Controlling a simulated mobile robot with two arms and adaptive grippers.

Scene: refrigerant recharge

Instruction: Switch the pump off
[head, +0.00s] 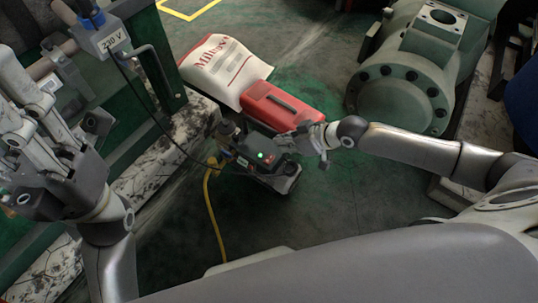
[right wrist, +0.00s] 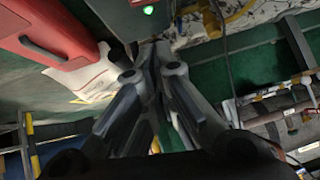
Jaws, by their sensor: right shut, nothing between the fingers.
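The pump (head: 268,172) is a dark grey box low on the floor, with a green light lit on its top. In the right wrist view the pump's body (right wrist: 120,14) is at the top, with the green light glowing. My right gripper (head: 284,143) is shut and empty, its tips at the pump's top beside the green light; the wrist view also shows its fingers together (right wrist: 155,52). Whether the tips touch the pump, I cannot tell. I cannot make out the switch. My left gripper (head: 42,128) is raised at the left, away from the pump; its opening is unclear.
A red case (head: 283,108) and a white bag with red print (head: 222,66) lie just behind the pump. A yellow hose (head: 213,215) runs along the floor to its left. A large green machine (head: 405,88) stands at right. A box marked 230 V (head: 103,40) is at upper left.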

